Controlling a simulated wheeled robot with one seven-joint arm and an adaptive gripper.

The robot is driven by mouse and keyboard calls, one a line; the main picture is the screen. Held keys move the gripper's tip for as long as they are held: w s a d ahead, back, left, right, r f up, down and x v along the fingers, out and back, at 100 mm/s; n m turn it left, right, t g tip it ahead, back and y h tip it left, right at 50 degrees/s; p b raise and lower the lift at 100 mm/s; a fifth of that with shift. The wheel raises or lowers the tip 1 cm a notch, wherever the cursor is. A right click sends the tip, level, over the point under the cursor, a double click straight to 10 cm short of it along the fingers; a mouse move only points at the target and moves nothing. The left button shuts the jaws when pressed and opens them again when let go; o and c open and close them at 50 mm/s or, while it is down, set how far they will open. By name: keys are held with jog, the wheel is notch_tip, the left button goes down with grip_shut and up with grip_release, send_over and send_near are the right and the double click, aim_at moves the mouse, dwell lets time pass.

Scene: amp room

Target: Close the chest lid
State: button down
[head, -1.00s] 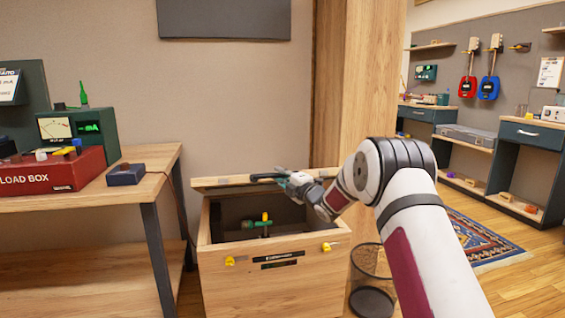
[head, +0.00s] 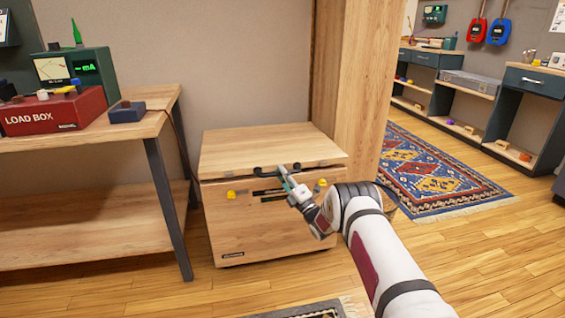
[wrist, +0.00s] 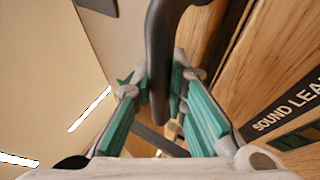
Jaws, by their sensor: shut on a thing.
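The wooden chest (head: 262,228) stands on the floor between the workbench and a wooden pillar. Its lid (head: 270,148) lies level over the chest top, with a thin dark line at the front edge; I cannot tell whether it is fully seated. A black handle (head: 268,171) is on the lid's front edge. My gripper (head: 288,176) is at the right end of this handle, its arm coming from the lower right. In the wrist view the black handle (wrist: 160,60) runs between the teal fingers, and my gripper (wrist: 160,92) is shut on it. The chest's inside is hidden.
A workbench (head: 90,148) with a red load box (head: 55,112) and a meter stands on the left, its leg close to the chest. A patterned rug (head: 430,170) and blue benches (head: 480,88) are at the right. Open wooden floor lies in front.

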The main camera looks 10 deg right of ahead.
jog(key=shift+s+f+n+y, duration=0.2)
jog(key=shift+f+n+y, duration=0.1)
jog(key=shift+f, duration=1.5)
jog(key=c, duration=1.6)
grip_release()
jog(key=shift+o, duration=0.2)
jog(key=shift+r, duration=0.15)
jog(key=v, duration=1.2)
